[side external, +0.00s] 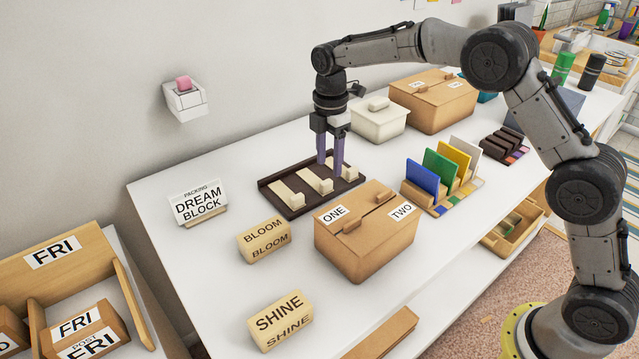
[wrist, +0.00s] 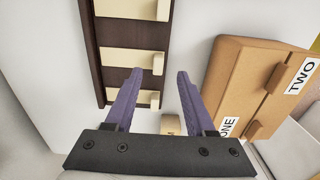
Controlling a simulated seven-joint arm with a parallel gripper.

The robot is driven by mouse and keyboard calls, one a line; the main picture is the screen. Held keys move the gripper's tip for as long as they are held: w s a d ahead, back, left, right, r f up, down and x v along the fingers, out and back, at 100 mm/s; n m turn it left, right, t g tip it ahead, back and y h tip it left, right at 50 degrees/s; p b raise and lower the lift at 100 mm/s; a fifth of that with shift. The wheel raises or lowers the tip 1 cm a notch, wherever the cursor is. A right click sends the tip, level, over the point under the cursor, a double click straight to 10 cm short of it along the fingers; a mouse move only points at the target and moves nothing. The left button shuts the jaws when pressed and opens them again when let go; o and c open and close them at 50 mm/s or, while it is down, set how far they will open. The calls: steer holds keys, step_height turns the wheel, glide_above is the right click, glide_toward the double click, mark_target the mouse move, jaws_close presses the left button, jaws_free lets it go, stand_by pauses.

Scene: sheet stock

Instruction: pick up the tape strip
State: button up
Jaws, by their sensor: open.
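Cream strips that may be the tape strips lie side by side on a dark brown tray (side external: 296,208); three show, each with a raised block at one end. In the side view these are the left strip (side external: 286,195), the middle strip (side external: 312,180) and the right strip, which is partly behind the fingers. In the wrist view the tray (wrist: 101,50) runs up the picture with the middle strip (wrist: 125,60) across it. My gripper (side external: 330,168) is open, pointing down over the tray's right part.
A brown ONE/TWO box (side external: 365,245) stands close in front of the tray. BLOOM (side external: 264,240) and SHINE (side external: 280,320) blocks lie nearer. A white lidded box (side external: 378,122) is behind, and a rack of coloured panels (side external: 440,180) is right.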

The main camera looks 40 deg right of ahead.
mark_target(328, 181)
steer(key=shift+w+a+f, duration=0.1)
steer(key=shift+f, duration=2.55)
jaws_close()
